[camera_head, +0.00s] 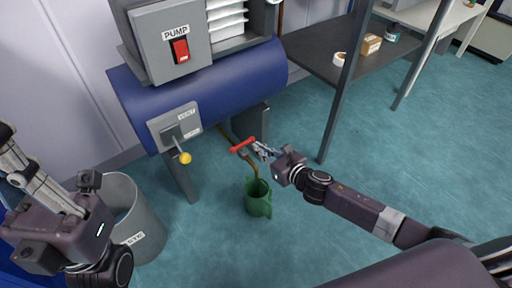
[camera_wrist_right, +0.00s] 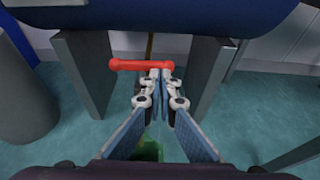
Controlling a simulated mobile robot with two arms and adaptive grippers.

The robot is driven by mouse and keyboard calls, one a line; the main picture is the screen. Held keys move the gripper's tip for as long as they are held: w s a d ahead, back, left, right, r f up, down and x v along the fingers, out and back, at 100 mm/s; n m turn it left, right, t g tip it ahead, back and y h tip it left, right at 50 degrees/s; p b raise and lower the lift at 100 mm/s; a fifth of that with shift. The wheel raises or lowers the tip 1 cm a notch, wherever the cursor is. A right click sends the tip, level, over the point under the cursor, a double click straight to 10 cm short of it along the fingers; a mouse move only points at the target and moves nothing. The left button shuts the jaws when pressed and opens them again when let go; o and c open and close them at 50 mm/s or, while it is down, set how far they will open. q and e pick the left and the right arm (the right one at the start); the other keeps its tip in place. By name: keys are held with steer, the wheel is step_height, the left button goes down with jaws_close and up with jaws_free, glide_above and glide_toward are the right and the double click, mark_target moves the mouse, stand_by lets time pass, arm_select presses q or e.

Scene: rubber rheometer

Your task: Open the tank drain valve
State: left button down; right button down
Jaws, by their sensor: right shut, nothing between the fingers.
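The red drain valve handle (camera_head: 240,146) is a short bar under the blue tank (camera_head: 225,88). My right gripper (camera_head: 256,149) is shut and empty, with its fingertips close to the handle's right part. In the right wrist view the red handle (camera_wrist_right: 130,65) lies crosswise at the tips of the closed fingers (camera_wrist_right: 160,76); I cannot tell whether they touch. A brown pipe (camera_head: 252,170) runs down to a green jug (camera_head: 257,198) on the floor. My left gripper (camera_head: 18,160) is at the left edge, partly cut off, away from the valve.
A grey bin (camera_head: 140,220) stands left of the tank's legs. A panel with a yellow-knobbed lever (camera_head: 185,158) is on the tank front, below the PUMP switch box (camera_head: 180,48). A dark shelf table (camera_head: 312,52) stands right.

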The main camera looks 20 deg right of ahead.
steer(key=shift+w+a, duration=0.2)
steer(key=shift+w, duration=0.3)
steer(key=shift+w+a, duration=0.15)
steer(key=shift+w, duration=0.3)
steer(key=shift+d, duration=0.15)
